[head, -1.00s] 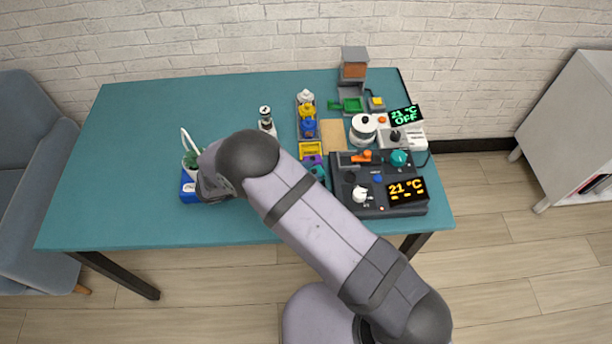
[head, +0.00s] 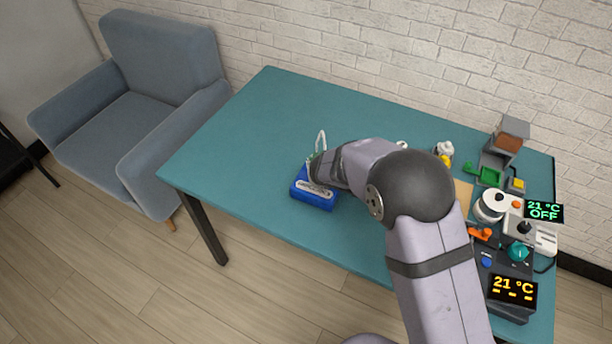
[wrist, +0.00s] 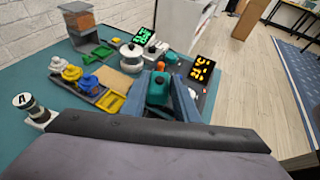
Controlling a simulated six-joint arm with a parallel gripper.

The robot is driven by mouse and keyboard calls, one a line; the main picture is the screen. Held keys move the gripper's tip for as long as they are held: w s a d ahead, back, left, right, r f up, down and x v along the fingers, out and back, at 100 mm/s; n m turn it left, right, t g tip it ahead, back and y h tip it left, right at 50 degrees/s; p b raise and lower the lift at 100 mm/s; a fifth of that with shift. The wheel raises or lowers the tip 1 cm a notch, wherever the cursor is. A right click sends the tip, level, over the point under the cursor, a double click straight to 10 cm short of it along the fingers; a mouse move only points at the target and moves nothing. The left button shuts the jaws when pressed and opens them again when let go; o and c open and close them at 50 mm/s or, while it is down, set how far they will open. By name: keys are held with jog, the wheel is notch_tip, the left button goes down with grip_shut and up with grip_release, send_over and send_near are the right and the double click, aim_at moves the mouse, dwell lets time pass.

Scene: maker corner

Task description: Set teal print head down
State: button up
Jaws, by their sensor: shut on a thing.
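My gripper (wrist: 160,78) is shut on the teal print head (wrist: 158,90). In the wrist view its two blue-grey fingers stand on either side of the teal block. In the head view the wrist end of my arm is beside a blue box (head: 313,196) with a pale label plate, on the left half of the table. My arm hides the fingers and the print head there. A white loop (head: 320,140) and a bit of green rise behind the box; I cannot tell what they belong to.
The teal table (head: 240,150) is clear left of and behind the blue box. At the right stand the dark control unit (head: 508,262) with an orange display, a white round pot (head: 490,207) and a grey hopper (head: 503,150). A rack (wrist: 88,88) holds blue and yellow pieces.

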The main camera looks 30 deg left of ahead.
notch_tip(320, 180, up, 25)
jog(key=w+a+f+n+t+y+b, duration=0.1)
jog(key=a+f+n+t+y+b, duration=0.2)
jog(key=a, duration=0.5)
jog(key=w+a+f+n+t+y+b, duration=0.15)
jog(key=a+n+y, duration=0.3)
jog(key=a, duration=0.45)
jog(key=w+a+f+n+t+y+b, duration=0.1)
jog(key=a+f+n+t+y+b, duration=0.2)
jog(key=a, duration=0.5)
jog(key=s+a+r+n+g+y+b, duration=0.1)
jog(key=s+a+r+n+y, duration=0.2)
jog(key=a, duration=0.5)
jog(key=s+a+r+n+g+y+b, duration=0.1)
jog(key=s+a+r+n+y, duration=0.15)
jog(key=a+n+y, duration=0.4)
jog(key=s+a+r+n+g+y+b, duration=0.2)
jog(key=s+a, duration=0.1)
jog(key=a, duration=0.7)
jog(key=shift+t, duration=0.25)
jog(key=shift+w+d+f+b, duration=0.15)
jog(key=shift+f+b, duration=0.25)
jog(key=shift+f, duration=8.6)
jog(key=shift+d+f+b, duration=0.1)
jog(key=shift+f+b, duration=0.25)
jog(key=shift+f, duration=8.65)
jog(key=shift+f+b, duration=0.2)
jog(key=shift+b, duration=0.1)
